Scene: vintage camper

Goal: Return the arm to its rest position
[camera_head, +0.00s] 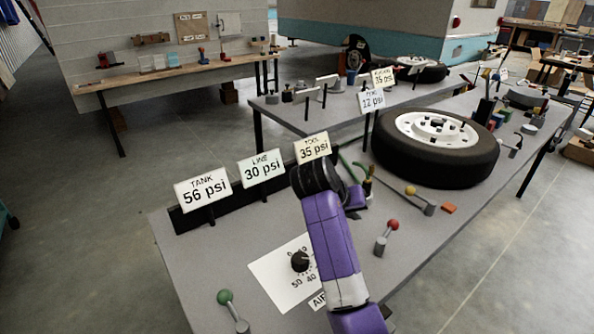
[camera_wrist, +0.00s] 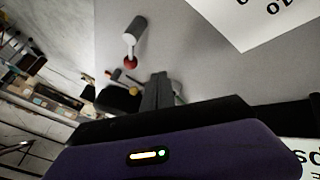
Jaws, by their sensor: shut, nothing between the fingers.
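My purple arm (camera_head: 330,235) reaches up from the bottom of the head view over the near workbench (camera_head: 205,265). Its black joint (camera_head: 318,178) is in front of the TOOL 35 psi sign (camera_head: 312,148). My gripper (camera_wrist: 158,76) shows in the wrist view as dark fingers closed together, with nothing between them. In the head view the fingers are hard to make out beside the black joint.
A red-knobbed lever (camera_head: 392,226) stands right of my arm, a green-knobbed one (camera_head: 225,297) to its left. A yellow-knobbed lever (camera_head: 411,191) and a tire (camera_head: 435,160) lie beyond. TANK (camera_head: 203,190) and LINE (camera_head: 261,169) signs line the back edge.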

